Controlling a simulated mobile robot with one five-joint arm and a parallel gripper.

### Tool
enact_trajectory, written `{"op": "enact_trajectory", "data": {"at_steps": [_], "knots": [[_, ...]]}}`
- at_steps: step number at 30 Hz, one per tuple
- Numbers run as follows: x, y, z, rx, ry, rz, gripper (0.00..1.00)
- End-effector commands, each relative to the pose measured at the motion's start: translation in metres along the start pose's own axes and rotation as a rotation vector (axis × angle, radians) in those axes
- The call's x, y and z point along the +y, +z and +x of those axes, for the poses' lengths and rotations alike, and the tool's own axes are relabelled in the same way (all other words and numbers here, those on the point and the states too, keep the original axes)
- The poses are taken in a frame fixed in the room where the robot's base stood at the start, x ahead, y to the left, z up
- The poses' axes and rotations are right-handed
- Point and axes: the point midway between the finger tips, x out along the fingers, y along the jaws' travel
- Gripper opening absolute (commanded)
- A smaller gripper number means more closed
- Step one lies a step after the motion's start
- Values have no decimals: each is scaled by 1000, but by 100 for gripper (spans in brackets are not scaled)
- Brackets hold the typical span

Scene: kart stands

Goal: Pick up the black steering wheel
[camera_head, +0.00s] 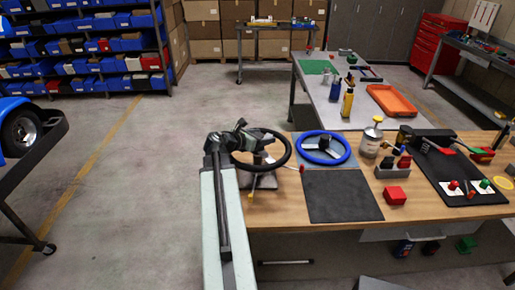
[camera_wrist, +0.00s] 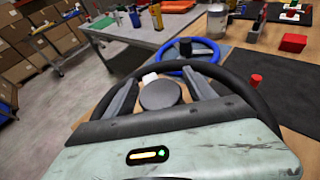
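The black steering wheel (camera_head: 284,150) sits above the near left end of the wooden bench, on what looks like a dark stand. In the wrist view its black rim (camera_wrist: 240,88) arcs across the picture, with a round grey hub (camera_wrist: 160,95) inside. My gripper (camera_head: 241,124) is at the wheel's left side in the head view. In the wrist view my gripper (camera_wrist: 160,88) has its two fingers spread apart, one on each side of the hub. The fingers appear to overlap the rim's far arc; contact cannot be told. The rim's near part is hidden behind my gripper body.
A blue steering wheel (camera_head: 326,147) lies just right of the black one. Open floor lies to the left.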

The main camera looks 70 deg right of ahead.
Motion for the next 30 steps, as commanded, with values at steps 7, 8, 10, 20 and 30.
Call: {"op": "enact_trajectory", "data": {"at_steps": [7,8,10,20,30], "knots": [[0,0,0,0,0,0,0],[0,0,0,0,0,0,0],[0,1,-1,-2,1,-1,0],[0,8,-4,-1,1,-1,0],[1,64,-24,-2,1,-1,0]]}}
